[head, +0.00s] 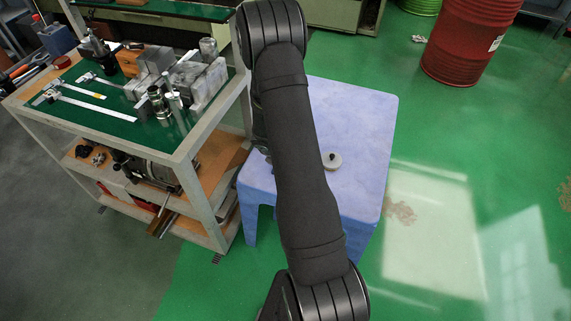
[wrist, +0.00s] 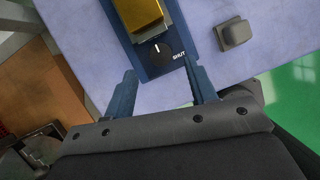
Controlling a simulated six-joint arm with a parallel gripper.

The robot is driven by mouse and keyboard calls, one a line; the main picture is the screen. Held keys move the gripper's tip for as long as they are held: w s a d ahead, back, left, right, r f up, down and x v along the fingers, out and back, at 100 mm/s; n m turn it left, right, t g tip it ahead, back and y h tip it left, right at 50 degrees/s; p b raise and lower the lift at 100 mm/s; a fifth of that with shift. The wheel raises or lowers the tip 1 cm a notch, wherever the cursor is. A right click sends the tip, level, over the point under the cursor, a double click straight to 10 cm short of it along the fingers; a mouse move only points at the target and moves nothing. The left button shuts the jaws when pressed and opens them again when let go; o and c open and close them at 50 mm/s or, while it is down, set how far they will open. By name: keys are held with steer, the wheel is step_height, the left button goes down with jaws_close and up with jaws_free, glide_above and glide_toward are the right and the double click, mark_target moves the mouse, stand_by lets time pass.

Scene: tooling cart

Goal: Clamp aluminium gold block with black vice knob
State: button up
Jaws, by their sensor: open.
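In the wrist view, the black vice knob (wrist: 161,54) is on the near end of a blue vice (wrist: 152,71), beside a white "SHUT" label. A white line marks the knob's upper part. The gold block (wrist: 140,12) lies at the vice just beyond the knob, cut off by the top edge; I cannot tell whether the jaws touch it. My gripper (wrist: 162,76) is open and empty, its two blue fingers spread on either side of the vice's near end. In the head view my arm hides the gripper, the vice and the block.
A dark grey block (wrist: 235,34) lies right of the vice. A cart (head: 185,150) with tools stands left. A red barrel (head: 468,40) stands at the back right.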

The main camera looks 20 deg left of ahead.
steer(key=shift+x, duration=2.5)
